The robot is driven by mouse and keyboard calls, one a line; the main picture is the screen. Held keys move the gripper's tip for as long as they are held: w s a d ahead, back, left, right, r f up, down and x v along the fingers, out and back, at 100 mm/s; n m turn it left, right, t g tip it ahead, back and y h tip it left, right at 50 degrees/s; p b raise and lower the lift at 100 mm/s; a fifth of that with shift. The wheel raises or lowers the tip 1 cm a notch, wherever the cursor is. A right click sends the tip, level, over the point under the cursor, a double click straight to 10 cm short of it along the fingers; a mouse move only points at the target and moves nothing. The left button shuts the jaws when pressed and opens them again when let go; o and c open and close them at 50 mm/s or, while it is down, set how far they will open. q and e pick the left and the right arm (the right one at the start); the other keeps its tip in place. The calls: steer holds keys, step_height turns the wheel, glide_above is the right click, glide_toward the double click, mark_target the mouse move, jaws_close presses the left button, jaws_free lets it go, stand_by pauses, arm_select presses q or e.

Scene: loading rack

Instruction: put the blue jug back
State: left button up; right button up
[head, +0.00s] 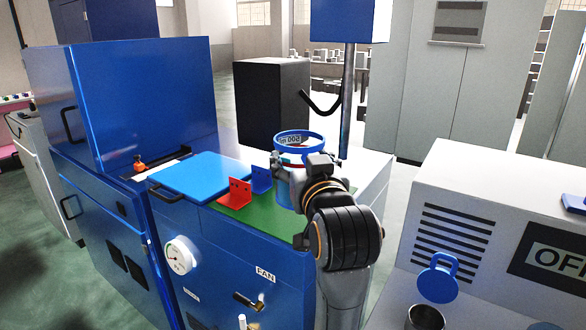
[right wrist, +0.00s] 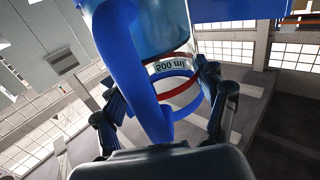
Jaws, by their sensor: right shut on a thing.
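The blue jug (head: 285,196) is clear blue with a blue rim and a red band inside. My right gripper (head: 297,182) is around it above the far right part of the blue cabinet's top. The right gripper's fingers (right wrist: 165,100) are on either side and shut on the jug. The gripper hides part of the jug in the head view. I cannot tell whether its base touches the surface. My left gripper is not in view.
A green mat (head: 240,221) lies left of the jug, with a red bracket (head: 236,191) and a blue bracket (head: 261,180). A white machine (head: 480,175) and metal cup (head: 426,317) are at right.

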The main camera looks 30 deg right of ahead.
steer(key=shift+w+d+p, duration=0.3)
steer(key=shift+w+p, duration=0.3)
steer(key=shift+p, duration=0.1)
steer(key=w+d+f, duration=0.1)
steer(key=w+f, duration=0.2)
steer(key=f, duration=0.1)
steer(key=w+d+f+p, duration=0.1)
steer(key=w+d+f, duration=0.1)
steer(key=w+f, duration=0.1)
steer(key=w+d+f+p, duration=0.1)
steer(key=w+f, duration=0.2)
steer(key=f, duration=0.1)
steer(key=shift+d+f, duration=0.2)
steer(key=shift+f, duration=0.2)
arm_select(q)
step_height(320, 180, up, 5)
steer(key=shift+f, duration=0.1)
arm_select(e)
steer(key=shift+f, duration=0.1)
steer(key=o, duration=1.8)
steer(key=shift+f, duration=0.15)
